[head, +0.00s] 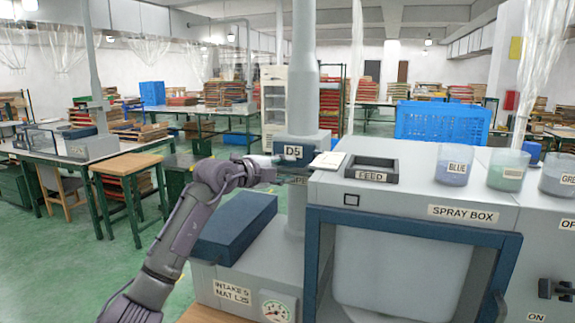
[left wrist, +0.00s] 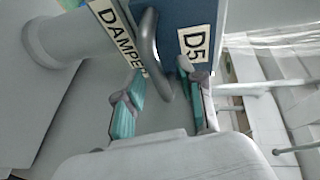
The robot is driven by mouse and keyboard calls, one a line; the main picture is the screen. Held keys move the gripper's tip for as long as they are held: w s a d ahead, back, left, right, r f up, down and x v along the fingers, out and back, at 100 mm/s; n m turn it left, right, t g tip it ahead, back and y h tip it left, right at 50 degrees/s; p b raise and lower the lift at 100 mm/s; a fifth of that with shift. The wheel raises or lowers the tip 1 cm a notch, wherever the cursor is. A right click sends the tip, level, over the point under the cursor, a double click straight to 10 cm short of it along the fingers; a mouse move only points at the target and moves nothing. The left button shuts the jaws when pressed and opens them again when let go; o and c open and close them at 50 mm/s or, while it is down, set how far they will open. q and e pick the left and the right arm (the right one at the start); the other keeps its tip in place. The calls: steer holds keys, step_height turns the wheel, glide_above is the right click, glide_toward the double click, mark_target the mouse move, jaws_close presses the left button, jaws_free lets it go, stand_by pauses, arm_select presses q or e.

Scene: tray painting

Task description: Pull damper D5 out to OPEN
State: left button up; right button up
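Damper D5 is a dark blue block (head: 322,143) on the grey duct, with a white "D5" label (head: 292,151). My left gripper (head: 274,168) is right at the damper's front. In the left wrist view its teal-padded fingers (left wrist: 162,78) are apart, one on each side of the handle's near end, with visible gaps. My right gripper is not seen.
The grey spray box (head: 420,190) with a FEED slot (head: 371,170) and colour cups (head: 454,165) stands right of the duct. A grey intake cabinet (head: 205,290) with a blue lid block (head: 235,225) and gauge (head: 275,309) lies below my left arm.

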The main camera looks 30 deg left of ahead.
arm_select(q)
steer(key=shift+w+d+f, duration=0.1)
steer(key=shift+w, duration=0.3)
steer(key=shift+c, duration=0.2)
jaws_close()
